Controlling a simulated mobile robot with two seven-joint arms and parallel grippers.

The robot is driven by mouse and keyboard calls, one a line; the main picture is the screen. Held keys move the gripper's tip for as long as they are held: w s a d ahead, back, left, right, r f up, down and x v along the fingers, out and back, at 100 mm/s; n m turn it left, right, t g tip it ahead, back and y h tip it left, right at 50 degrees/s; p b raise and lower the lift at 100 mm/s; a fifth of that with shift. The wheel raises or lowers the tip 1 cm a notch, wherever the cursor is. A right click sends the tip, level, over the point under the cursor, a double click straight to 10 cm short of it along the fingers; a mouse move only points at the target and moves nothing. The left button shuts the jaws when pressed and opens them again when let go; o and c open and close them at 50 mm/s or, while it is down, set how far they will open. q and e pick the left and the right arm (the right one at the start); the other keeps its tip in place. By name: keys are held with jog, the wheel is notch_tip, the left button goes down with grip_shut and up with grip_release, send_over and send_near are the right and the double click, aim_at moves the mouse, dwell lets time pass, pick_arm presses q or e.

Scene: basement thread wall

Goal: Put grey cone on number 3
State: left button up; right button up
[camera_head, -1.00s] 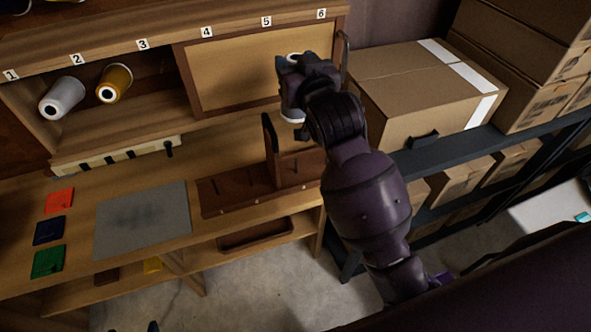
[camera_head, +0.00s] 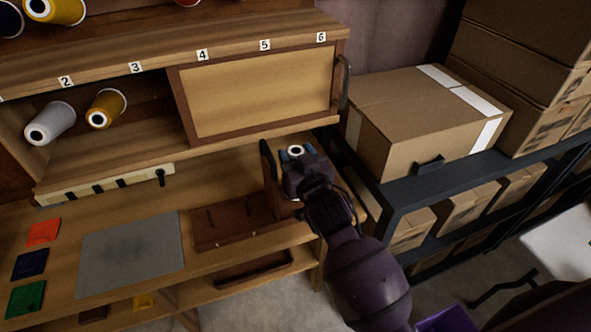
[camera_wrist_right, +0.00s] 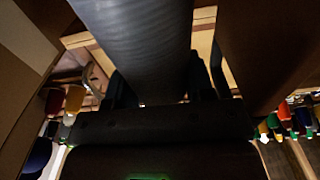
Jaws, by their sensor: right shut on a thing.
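My right gripper (camera_head: 297,157) is shut on a grey cone (camera_wrist_right: 155,45), which fills the gap between the fingers in the wrist view. In the head view only the cone's pale end with a dark hole (camera_head: 295,150) shows, below the right end of the closed panel. The number 3 label (camera_head: 136,68) is on the shelf edge to the left. A yellow cone (camera_head: 112,101) lies in the cubby below and left of it. Another grey-white cone (camera_head: 58,119) lies below number 2. My left gripper is not in view.
A tan panel (camera_head: 260,90) covers the cubby below numbers 4 to 6. A brown wooden holder (camera_head: 225,226) and a grey mat (camera_head: 130,254) are on the bench. Cardboard boxes (camera_head: 400,120) stand at right.

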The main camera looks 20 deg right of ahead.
jog(key=shift+f+b, duration=0.55)
jog(key=shift+f, duration=1.65)
jog(key=o, duration=1.2)
jog(key=shift+o, duration=0.2)
jog(key=shift+s+r, duration=0.15)
jog(key=s, duration=1.1)
jog(key=shift+s+d+p, duration=0.2)
jog(key=shift+s+p, duration=0.15)
jog(key=shift+p, duration=0.05)
jog(key=s+d+f+g, duration=0.3)
jog(key=s+d+f, duration=0.2)
jog(key=s+f, duration=0.2)
jog(key=s+d+f+g, duration=0.4)
jog(key=s+f, duration=0.4)
jog(key=f, duration=0.3)
jog(key=shift+d+n+h, duration=0.3)
jog(key=shift+d+n, duration=0.1)
jog(key=shift+d, duration=0.05)
jog(key=shift+f, duration=0.1)
